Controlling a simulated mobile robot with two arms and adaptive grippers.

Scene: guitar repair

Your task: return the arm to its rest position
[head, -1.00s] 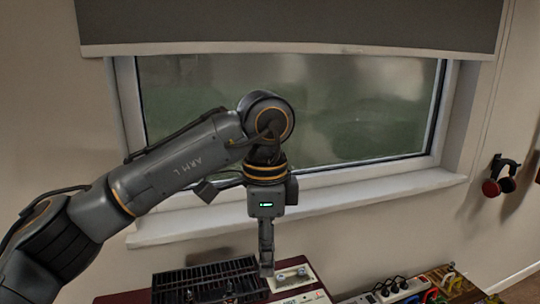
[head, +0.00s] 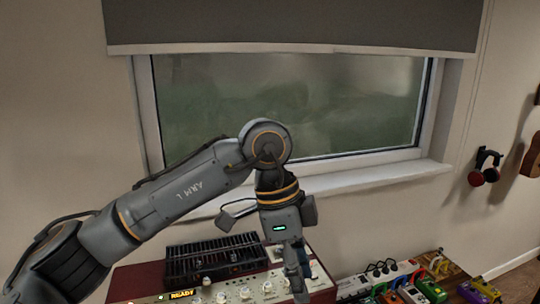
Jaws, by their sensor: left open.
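My left arm (head: 185,188) comes in from the left and reaches across in front of the window. Its wrist bends down, and my left gripper (head: 298,284) points downward in front of the red-cased amplifier. The gripper is seen edge-on, its tips close to the bottom of the picture, and I see nothing held in it. Whether it touches the amplifier cannot be told. My right gripper is not in view.
The red amplifier (head: 130,285) with knobs and a lit display has a black grille (head: 213,256) on top. A power strip and several colourful pedals (head: 432,290) lie to the right. Red headphones (head: 478,177) and a guitar (head: 532,158) hang on the right wall. A window (head: 330,105) is behind.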

